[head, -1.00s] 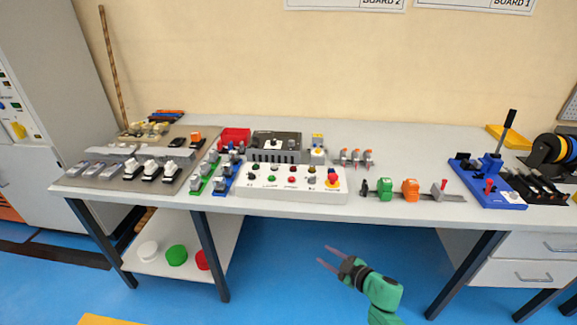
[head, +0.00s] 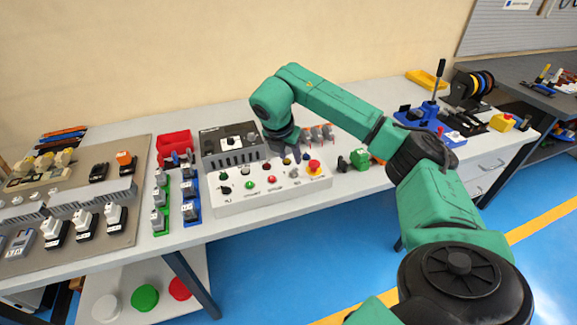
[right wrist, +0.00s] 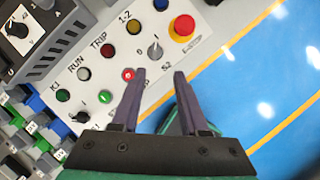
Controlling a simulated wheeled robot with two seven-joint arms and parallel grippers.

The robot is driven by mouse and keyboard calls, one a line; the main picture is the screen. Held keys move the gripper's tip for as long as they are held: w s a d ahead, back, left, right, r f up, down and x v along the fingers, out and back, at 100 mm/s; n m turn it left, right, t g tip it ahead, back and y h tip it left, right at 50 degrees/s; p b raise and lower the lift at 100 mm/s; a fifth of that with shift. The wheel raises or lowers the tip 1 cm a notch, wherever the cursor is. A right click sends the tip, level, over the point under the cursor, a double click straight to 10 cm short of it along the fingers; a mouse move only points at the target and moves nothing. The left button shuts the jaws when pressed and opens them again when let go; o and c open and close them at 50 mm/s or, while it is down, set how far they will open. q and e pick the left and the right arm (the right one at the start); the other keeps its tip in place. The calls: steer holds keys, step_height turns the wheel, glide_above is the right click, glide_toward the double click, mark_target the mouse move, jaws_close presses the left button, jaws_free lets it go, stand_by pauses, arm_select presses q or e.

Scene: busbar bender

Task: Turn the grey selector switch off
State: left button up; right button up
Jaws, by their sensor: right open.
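The grey selector switch (right wrist: 155,50), marked S2, is on the white control panel (right wrist: 205,57), beside the red emergency button. In the head view the grey switch (head: 296,175) is small and its handle position is unclear. My right gripper (right wrist: 159,74) is open and empty. In the right wrist view its fingertips lie just below the grey switch in the picture, one to each side; I cannot tell whether they touch it. In the head view the right gripper (head: 296,158) points down over the panel's right part. My left gripper is not in view.
The red emergency button (right wrist: 183,26) on its yellow base stands close to the grey switch. A red push button (right wrist: 129,74) and a black selector (right wrist: 82,117) share the panel. A dark grey unit (head: 232,142) stands behind it.

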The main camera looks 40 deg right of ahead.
glide_above(292, 171)
steer(key=s+a, duration=0.1)
steer(key=a, duration=0.1)
step_height(292, 171, down, 5)
steer(key=shift+s+r+p, duration=0.1)
steer(key=shift+r+p, duration=0.1)
steer(key=shift+p, duration=0.2)
steer(key=x, duration=0.3)
steer(key=shift+f, duration=0.15)
steer(key=shift+d+f, duration=0.15)
steer(key=shift+f, duration=0.3)
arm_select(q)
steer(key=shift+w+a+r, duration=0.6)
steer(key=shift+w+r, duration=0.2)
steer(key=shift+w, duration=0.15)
arm_select(e)
jaws_close()
